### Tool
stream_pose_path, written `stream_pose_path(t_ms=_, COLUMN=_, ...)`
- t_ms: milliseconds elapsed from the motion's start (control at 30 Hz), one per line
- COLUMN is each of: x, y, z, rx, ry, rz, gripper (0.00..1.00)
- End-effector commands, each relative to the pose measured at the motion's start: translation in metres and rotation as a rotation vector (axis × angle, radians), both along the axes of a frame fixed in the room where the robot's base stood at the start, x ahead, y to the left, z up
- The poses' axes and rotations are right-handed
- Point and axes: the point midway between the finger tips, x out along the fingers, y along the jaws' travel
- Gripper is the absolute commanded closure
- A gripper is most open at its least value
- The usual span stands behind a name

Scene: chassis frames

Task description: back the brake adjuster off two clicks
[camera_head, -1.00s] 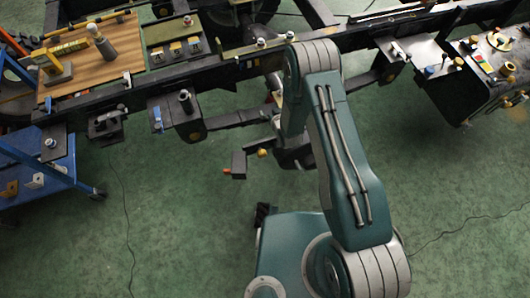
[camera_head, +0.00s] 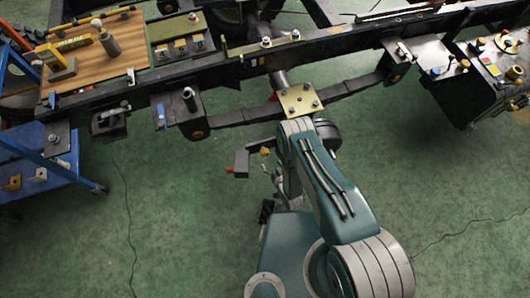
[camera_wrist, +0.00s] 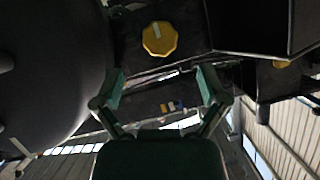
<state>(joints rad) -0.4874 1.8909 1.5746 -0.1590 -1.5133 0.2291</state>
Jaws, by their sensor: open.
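A yellow many-sided knob (camera_wrist: 159,38) with a pale mark on its face shows at the top middle of the wrist view, on a dark part. It looks like the brake adjuster. My gripper (camera_wrist: 160,86) is open and empty, its two green fingers spread below the knob in the picture, not touching it. My arm hides the fingertips in the head view.
A large dark rounded body (camera_wrist: 50,70) fills the left of the wrist view. A dark box (camera_wrist: 262,24) is at upper right, with another yellow knob (camera_wrist: 281,64) below it. The chassis rail (camera_head: 230,75) crosses the head view. A blue cart (camera_head: 45,175) stands left. Green floor is open.

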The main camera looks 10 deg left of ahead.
Motion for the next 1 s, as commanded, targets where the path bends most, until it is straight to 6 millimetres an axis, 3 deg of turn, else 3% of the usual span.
stream_pose_path(t_ms=400, x=0.049, y=0.038, z=-0.025, rx=0.0, ry=-0.001, rz=0.0, gripper=0.08)
stream_pose_path(t_ms=867, x=0.059, y=0.045, z=-0.029, rx=-0.001, ry=0.001, rz=-0.002, gripper=0.08)
stream_pose_path(t_ms=1000, x=0.059, y=0.045, z=-0.029, rx=-0.001, ry=0.001, rz=-0.002, gripper=0.7)
